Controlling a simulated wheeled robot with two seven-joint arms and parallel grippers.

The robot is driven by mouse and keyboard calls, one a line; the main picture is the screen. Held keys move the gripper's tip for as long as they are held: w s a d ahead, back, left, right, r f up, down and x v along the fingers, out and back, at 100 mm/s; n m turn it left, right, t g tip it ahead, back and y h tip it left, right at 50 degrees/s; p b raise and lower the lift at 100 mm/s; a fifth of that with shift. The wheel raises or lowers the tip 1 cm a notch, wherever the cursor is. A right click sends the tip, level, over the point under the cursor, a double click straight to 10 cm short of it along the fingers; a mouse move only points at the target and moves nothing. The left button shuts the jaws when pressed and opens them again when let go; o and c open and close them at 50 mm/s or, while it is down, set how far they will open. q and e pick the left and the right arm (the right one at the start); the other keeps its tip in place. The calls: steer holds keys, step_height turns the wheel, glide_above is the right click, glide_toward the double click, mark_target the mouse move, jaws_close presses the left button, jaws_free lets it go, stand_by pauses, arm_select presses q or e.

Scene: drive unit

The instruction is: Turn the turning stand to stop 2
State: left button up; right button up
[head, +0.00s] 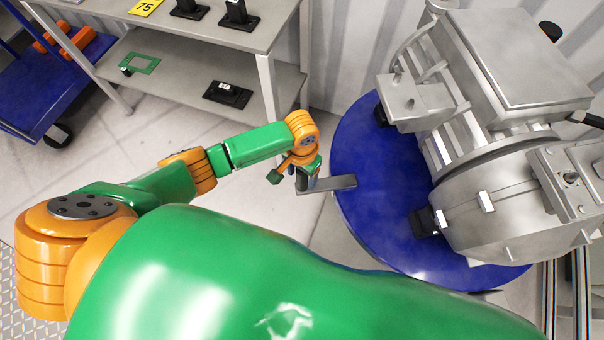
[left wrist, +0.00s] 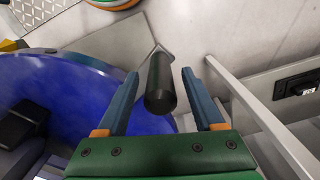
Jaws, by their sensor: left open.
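The turning stand (head: 375,200) is a round blue disc at the right of the head view, and its blue top (left wrist: 60,85) fills the left of the left wrist view. A flat grey bar (head: 338,184) juts out from its left edge. My left gripper (head: 306,172) is at the outer end of this bar, pointing down. In the left wrist view my left gripper (left wrist: 160,76) is open, with a dark upright round handle (left wrist: 160,95) between its fingers. Gaps show on both sides of the handle. No numbered stop marks can be made out. My right gripper is out of view.
A large grey metal drive unit (head: 505,130) stands on the disc. A grey shelf table (head: 200,75) with dark parts and a yellow 75 label is at the back left. A blue cart (head: 45,85) stands at the far left. Open floor (head: 270,210) lies left of the disc.

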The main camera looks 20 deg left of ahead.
arm_select(q)
jaws_close()
stand_by(1.4)
